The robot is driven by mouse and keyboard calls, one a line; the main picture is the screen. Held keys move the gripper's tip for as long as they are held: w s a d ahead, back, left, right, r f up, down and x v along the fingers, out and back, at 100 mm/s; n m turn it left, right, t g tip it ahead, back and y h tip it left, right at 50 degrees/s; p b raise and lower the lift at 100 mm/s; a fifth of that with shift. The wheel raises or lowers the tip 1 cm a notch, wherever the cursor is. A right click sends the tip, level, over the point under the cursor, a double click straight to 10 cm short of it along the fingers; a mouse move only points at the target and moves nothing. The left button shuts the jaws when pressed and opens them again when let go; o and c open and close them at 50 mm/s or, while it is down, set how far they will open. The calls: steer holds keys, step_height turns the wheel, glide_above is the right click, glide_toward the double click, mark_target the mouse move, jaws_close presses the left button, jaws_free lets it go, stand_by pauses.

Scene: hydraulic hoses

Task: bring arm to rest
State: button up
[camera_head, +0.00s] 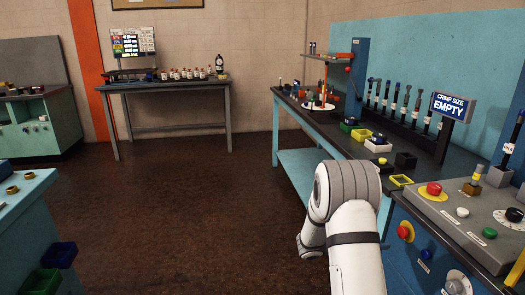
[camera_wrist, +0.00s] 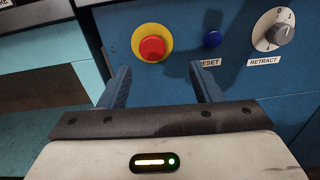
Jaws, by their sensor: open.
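My gripper (camera_wrist: 160,75) shows in the wrist view with its two blue fingers apart and nothing between them. It faces the blue front panel (camera_wrist: 235,85) of the machine. A red button on a yellow disc (camera_wrist: 152,47) lies beyond the fingers, toward the left one. In the head view my white arm (camera_head: 352,235) is bent at the lower right, in front of the workbench. The gripper itself is hidden there.
The machine (camera_head: 435,240) stands close at the right, with a red button (camera_head: 405,232), a blue button and a knob on its front. The teal workbench (camera_head: 300,160) holds several hoses and trays. A back table (camera_head: 170,86) holds bottles. The brown floor (camera_head: 190,210) is clear.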

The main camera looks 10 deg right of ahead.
steer(key=s+a+r+m+g+y+p, duration=0.3)
steer(key=s+r+m+y, duration=0.15)
steer(key=s+r, duration=0.4)
steer(key=s+a+r+m+t+y+p, duration=0.2)
steer(key=s+a+r+m+y+p, duration=0.3)
steer(key=s+a, duration=0.4)
steer(key=s+a+r+m+t+y+p, duration=0.3)
steer(key=s+a+r+m+y+p, duration=0.2)
steer(key=a, duration=0.8)
steer(key=s+r+m+y, duration=0.3)
steer(key=r, duration=0.1)
steer(key=shift+s+a+r, duration=0.2)
steer(key=shift+s+r, duration=0.15)
steer(key=shift+s, duration=0.05)
steer(key=shift+m, duration=0.25)
steer(key=shift+c, duration=0.4)
